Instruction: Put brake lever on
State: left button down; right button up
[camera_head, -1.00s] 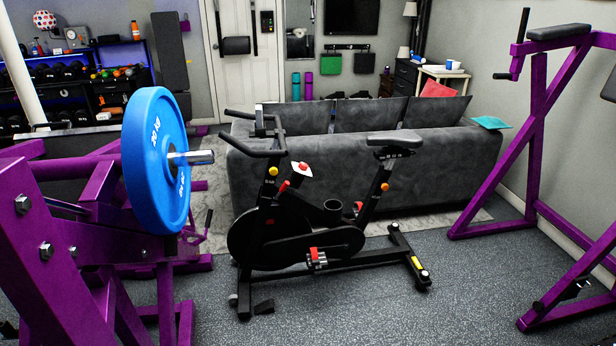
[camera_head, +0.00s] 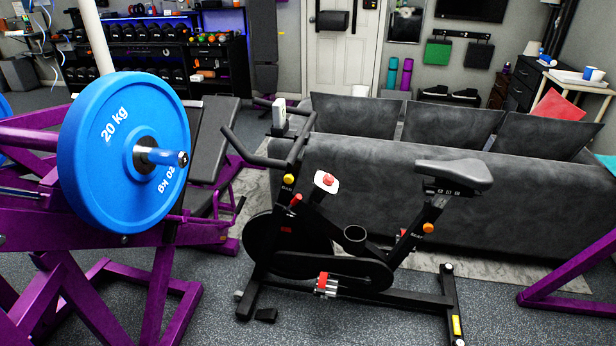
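A black exercise bike (camera_head: 310,255) stands on the speckled floor in the middle of the view, with its handlebars to the left and its grey saddle (camera_head: 455,174) to the right. A red knob (camera_head: 327,179) sits on a white plate on the bike's frame, behind the handlebars. A smaller red part (camera_head: 296,199) is on the front post, below a yellow knob (camera_head: 289,179). I cannot tell which red part is the brake lever, or its position. Neither of my grippers is in view.
A purple weight machine with a blue 20 kg plate (camera_head: 95,170) stands close on the left. A grey sofa (camera_head: 545,205) is right behind the bike. A purple frame (camera_head: 575,265) stands at the right edge. The floor in front of the bike is mostly clear.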

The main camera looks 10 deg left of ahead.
aim_at(295, 203)
jog(key=i+l+u, duration=0.45)
jog(key=i+l, duration=1.15)
jog(key=l, duration=0.1)
